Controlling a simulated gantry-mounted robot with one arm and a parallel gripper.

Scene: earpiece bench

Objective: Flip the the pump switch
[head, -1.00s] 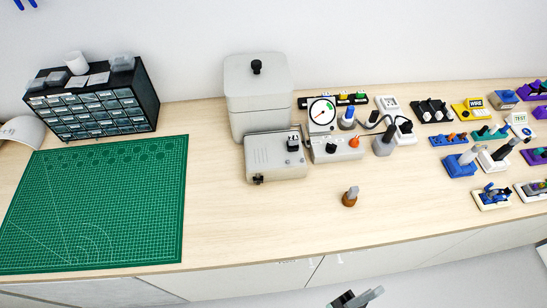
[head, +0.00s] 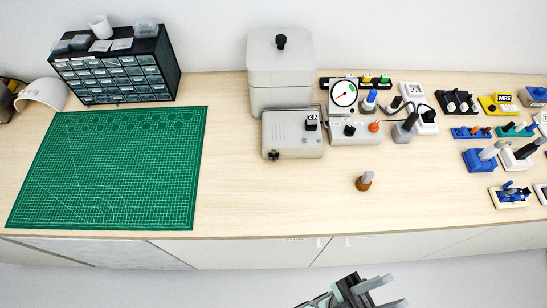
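A low grey box (head: 290,147) stands on the bench in front of a tall light-grey tank (head: 281,70). A black switch-like part (head: 311,122) with a small label sits on its top right. Beside it on the right is a smaller grey box (head: 354,138) with a round gauge (head: 344,93), a black knob (head: 349,130) and an orange knob (head: 374,127). I cannot tell from the labels which part is the pump switch. My gripper (head: 399,289) is at the bottom edge, off the bench front, its two grey fingers apart and nothing between them.
A green cutting mat (head: 110,190) and a black drawer cabinet (head: 165,68) are at the left. A brown-based peg (head: 365,183) stands alone in front of the boxes. Several small coloured fixtures, including a blue one (head: 480,160), crowd the right. The bench front centre is mostly clear.

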